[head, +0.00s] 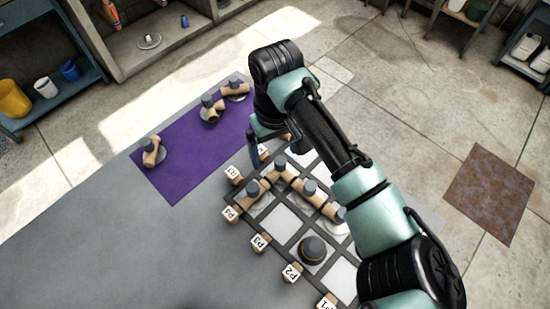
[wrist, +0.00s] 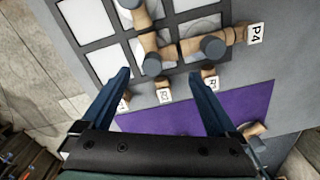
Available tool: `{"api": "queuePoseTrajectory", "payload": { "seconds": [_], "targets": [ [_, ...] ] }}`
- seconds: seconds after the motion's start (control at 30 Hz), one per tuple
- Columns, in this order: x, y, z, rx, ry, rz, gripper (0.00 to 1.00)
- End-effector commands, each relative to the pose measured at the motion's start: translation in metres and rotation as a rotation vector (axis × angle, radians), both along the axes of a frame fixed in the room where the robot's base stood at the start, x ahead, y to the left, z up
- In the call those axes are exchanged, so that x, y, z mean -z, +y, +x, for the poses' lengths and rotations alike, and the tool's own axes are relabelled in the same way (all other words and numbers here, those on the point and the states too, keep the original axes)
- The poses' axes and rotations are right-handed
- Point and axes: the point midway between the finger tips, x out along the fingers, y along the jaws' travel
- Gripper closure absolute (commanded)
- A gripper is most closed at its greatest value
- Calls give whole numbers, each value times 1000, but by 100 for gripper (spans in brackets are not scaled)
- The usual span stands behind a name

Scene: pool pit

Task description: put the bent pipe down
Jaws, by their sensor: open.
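My gripper (wrist: 160,74) is open, with its two blue fingers spread and nothing between their tips. In the head view it (head: 266,148) hangs over the far-left edge of the gridded board (wrist: 103,43). A tan bent pipe with a grey knob (wrist: 147,42) sits in a board cell just beyond the fingertips in the wrist view; in the head view it (head: 280,172) is beside the gripper. Another tan pipe (head: 252,190) lies beside it toward the P4 tag. More pipe pieces (head: 316,195) continue across the board. I cannot tell whether neighbouring pieces touch.
A purple mat (head: 180,182) left of the board holds several loose pipe pieces (head: 152,151). A dark round knob (head: 313,250) stands on the board. Lettered tags (head: 261,241) line the board's edges. The grey table is clear at lower left.

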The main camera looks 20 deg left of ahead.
Motion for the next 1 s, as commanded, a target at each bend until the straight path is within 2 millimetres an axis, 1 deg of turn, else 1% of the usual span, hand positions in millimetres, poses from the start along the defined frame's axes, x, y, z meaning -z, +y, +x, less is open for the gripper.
{"api": "queuePoseTrajectory", "payload": {
  "seconds": [0.03,0.1,0.2,0.33,0.5,0.7,0.77,0.83,0.87,0.93,0.97,1.0],
  "targets": [
    [-12,1,0,-2,-3,2,6],
    [-28,1,0,-3,-3,2,6],
    [-47,1,0,-3,-2,1,6],
    [-65,1,0,-1,-2,1,6],
    [-75,0,0,-1,-1,1,6],
    [-76,0,0,-1,0,0,6],
    [-78,4,1,-4,-13,14,6],
    [-86,19,7,-14,-65,69,6],
    [-93,30,11,-21,-104,110,6],
    [-121,61,25,-34,-238,246,6],
    [-139,76,32,-37,-313,319,6],
    [-169,94,43,-35,-425,427,6]
  ]
}}
